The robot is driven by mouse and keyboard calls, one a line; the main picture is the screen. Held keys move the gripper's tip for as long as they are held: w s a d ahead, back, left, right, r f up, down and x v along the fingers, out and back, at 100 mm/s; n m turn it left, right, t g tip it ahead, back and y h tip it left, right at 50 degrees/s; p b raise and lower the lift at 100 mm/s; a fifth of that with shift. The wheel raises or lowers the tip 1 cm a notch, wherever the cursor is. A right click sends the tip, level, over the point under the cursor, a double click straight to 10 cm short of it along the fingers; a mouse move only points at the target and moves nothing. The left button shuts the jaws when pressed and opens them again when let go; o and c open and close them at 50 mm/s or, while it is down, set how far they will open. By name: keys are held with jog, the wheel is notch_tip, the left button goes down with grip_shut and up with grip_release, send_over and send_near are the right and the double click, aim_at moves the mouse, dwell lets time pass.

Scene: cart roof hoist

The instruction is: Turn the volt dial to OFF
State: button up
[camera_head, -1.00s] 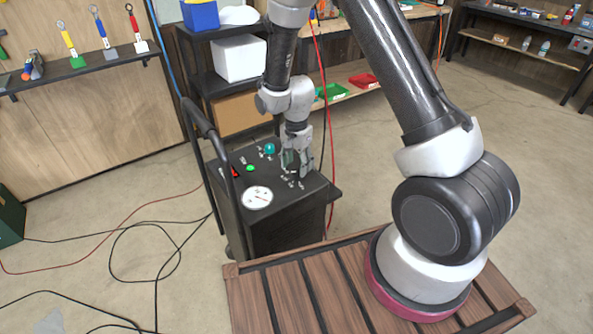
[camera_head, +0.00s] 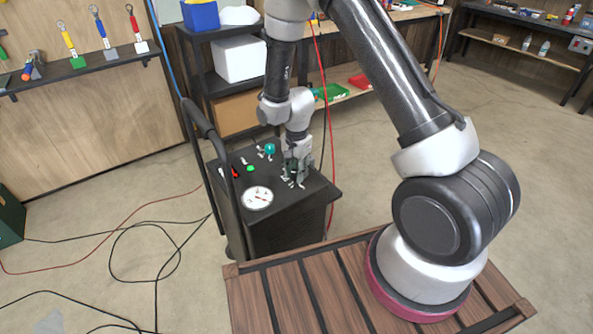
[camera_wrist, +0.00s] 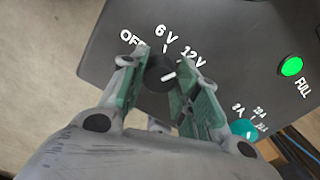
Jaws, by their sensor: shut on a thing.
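The volt dial (camera_wrist: 158,74) is a small black round knob on the charger's dark top, with the labels OFF, 6V and 12V printed around it in the wrist view. Its white mark points toward the 12V side. My gripper (camera_wrist: 157,76) has its green-padded fingers on either side of the dial, shut on it. In the head view my gripper (camera_head: 297,172) is down at the right part of the charger top (camera_head: 226,185), and it hides the dial there.
A teal knob (camera_wrist: 243,129) with amp labels and a green FULL light (camera_wrist: 291,66) sit nearby on the same panel. A round white gauge (camera_head: 257,198) is at the charger's front. A black push handle (camera_head: 205,122) rises at its left. Shelves (camera_head: 213,87) stand behind.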

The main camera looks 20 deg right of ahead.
jog(key=shift+n, duration=0.3)
jog(key=n, duration=0.9)
jog(key=shift+n, duration=0.4)
jog(key=n, duration=0.4)
jog(key=shift+n, duration=0.3)
jog(key=n, duration=0.4)
jog(key=shift+n, duration=0.4)
jog(key=o, duration=1)
jog(key=shift+o, duration=0.2)
